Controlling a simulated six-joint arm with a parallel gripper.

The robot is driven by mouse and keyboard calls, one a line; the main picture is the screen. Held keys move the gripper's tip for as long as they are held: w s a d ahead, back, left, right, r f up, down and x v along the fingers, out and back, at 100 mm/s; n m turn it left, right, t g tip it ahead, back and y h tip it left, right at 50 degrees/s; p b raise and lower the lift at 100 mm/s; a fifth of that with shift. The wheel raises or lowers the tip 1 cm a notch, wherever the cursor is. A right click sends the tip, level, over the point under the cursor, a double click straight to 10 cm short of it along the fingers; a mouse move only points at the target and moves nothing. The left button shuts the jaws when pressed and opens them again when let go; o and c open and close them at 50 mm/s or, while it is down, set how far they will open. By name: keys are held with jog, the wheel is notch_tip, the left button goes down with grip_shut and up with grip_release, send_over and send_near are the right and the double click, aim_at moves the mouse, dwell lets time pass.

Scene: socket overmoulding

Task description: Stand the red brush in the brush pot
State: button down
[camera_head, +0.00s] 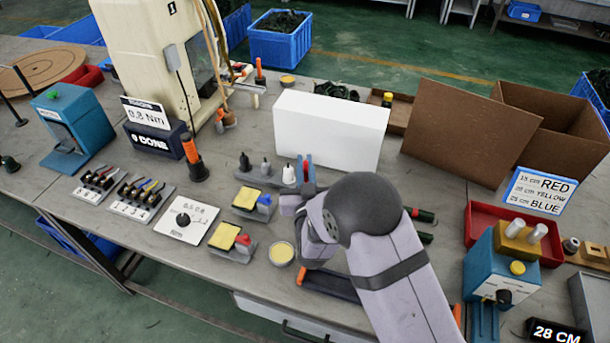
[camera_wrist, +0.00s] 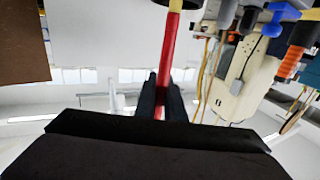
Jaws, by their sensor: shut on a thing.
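The red brush (camera_wrist: 169,55) runs up the wrist view between the two dark fingers of my gripper (camera_wrist: 165,97). My gripper is shut on its handle. A yellow band and a wider dark part lie at the brush's far end, cut off by the top edge. In the head view, my gripper (camera_head: 290,203) is at the middle of the bench, largely hidden by my own arm. A small red piece, perhaps the brush, shows just above it near a blue upright. I cannot tell for certain which thing is the brush pot.
A rack with several small bottles (camera_head: 265,170) stands left of my gripper, before a white box (camera_head: 330,128). A red tray (camera_head: 482,221) and a blue machine (camera_head: 490,270) are at right.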

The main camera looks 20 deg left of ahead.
jog(key=shift+f+p, duration=0.3)
jog(key=shift+f, duration=1.75)
jog(key=shift+f, duration=0.2)
jog(key=c, duration=1.8)
grip_release()
jog(key=shift+c, duration=0.2)
jog(key=shift+s+r, duration=0.15)
jog(key=shift+r, duration=0.05)
jog(key=b, duration=0.3)
send_near(305, 177)
jog(key=f, duration=0.1)
jog(key=w+f, duration=0.1)
jog(key=f, duration=0.1)
jog(key=shift+w+a+f, duration=0.15)
jog(key=shift+w+f, duration=0.05)
jog(key=shift+w, duration=0.05)
